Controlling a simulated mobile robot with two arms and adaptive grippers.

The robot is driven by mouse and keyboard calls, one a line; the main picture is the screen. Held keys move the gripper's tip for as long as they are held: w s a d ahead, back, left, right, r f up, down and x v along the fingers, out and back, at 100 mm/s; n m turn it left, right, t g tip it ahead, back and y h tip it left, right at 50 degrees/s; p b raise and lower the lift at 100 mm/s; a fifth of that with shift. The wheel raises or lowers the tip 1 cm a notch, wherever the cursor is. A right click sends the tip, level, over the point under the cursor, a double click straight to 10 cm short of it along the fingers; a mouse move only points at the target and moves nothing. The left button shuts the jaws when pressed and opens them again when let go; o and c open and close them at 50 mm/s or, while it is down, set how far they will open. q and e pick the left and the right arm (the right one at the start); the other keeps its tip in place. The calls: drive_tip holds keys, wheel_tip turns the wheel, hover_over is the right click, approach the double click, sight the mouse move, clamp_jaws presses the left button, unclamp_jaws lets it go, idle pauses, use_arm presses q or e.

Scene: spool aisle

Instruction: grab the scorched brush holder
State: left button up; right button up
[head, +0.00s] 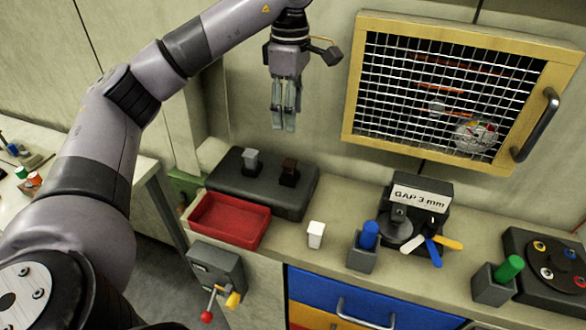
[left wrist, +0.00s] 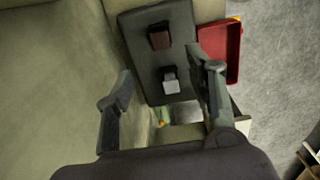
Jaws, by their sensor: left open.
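A dark brown, burnt-looking brush holder (head: 289,173) stands upright on a black slab (head: 228,188) at the back of the counter. It also shows in the left wrist view (left wrist: 159,37). A similar pale grey holder (head: 251,160) stands to its left on the same slab; the left wrist view shows it too (left wrist: 170,80). My left gripper (head: 284,118) points down above and behind the slab, apart from both holders. Its fingers are spread and empty, and they show in the left wrist view (left wrist: 159,60). My right gripper is out of view.
A red tray (head: 229,238) lies in front of the slab, with a white block (head: 316,234) to its right. A grey cup with a blue piece (head: 369,235) and a gap gauge (head: 421,195) stand farther right. A mesh-fronted yellow cabinet (head: 350,118) hangs on the wall.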

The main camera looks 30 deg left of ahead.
use_arm(q)
hover_over(290, 162)
wheel_tip(290, 162, down, 5)
drive_tip(key=shift+s+d+f+b, duration=0.1)
drive_tip(key=shift+b, duration=0.2)
wheel_tip(290, 162, down, 3)
drive_tip(key=shift+f, duration=0.4)
drive_tip(key=shift+f+p, duration=0.45)
drive_tip(key=shift+f, duration=0.1)
drive_tip(key=f, duration=0.1)
drive_tip(key=f+p, duration=0.1)
drive_tip(key=f, duration=0.1)
drive_tip(key=shift+a+f, duration=0.2)
drive_tip(key=shift+f, duration=0.5)
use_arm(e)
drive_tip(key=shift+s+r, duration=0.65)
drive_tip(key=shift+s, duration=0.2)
use_arm(q)
clamp_jaws()
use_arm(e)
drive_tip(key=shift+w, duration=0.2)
